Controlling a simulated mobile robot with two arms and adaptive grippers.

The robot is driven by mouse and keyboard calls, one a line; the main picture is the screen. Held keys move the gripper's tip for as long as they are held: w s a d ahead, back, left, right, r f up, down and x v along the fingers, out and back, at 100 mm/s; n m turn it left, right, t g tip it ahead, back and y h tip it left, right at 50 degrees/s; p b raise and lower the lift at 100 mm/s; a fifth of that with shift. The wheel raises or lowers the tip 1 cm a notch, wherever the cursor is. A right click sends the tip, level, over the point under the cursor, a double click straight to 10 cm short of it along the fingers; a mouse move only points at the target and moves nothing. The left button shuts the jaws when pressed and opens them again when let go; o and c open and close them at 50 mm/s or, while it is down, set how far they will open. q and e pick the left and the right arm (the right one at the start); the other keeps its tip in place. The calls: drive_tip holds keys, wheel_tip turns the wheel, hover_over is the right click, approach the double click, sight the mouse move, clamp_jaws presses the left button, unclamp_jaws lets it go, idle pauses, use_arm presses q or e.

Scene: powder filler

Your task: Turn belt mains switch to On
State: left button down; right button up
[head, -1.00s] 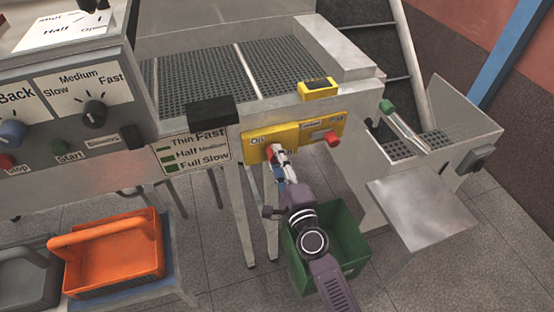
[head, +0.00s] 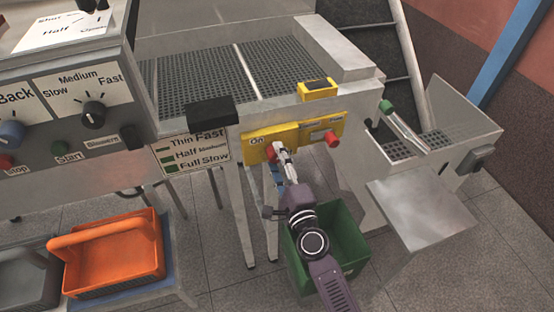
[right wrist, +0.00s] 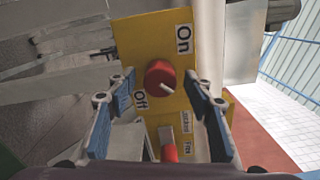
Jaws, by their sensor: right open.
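The belt mains switch is a red knob on a yellow panel (head: 322,130) on the front of the conveyor frame. In the right wrist view the red knob (right wrist: 158,72) has a white pointer mark at its lower right. The "On" label (right wrist: 183,38) is above it and the "Off" label (right wrist: 140,102) below left. My right gripper (head: 283,152) is in front of the panel, open, with a finger on each side of the knob and visible gaps. In the head view it partly covers the knob (head: 270,152). My left gripper is not in view.
A second red knob (head: 332,140) sits at the panel's right end, also low in the right wrist view (right wrist: 169,152). A yellow box (head: 318,91) stands above the panel. A green bin (head: 345,245) is below my right arm. An orange basket (head: 115,255) stands at left.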

drive_tip(key=v, duration=1.2)
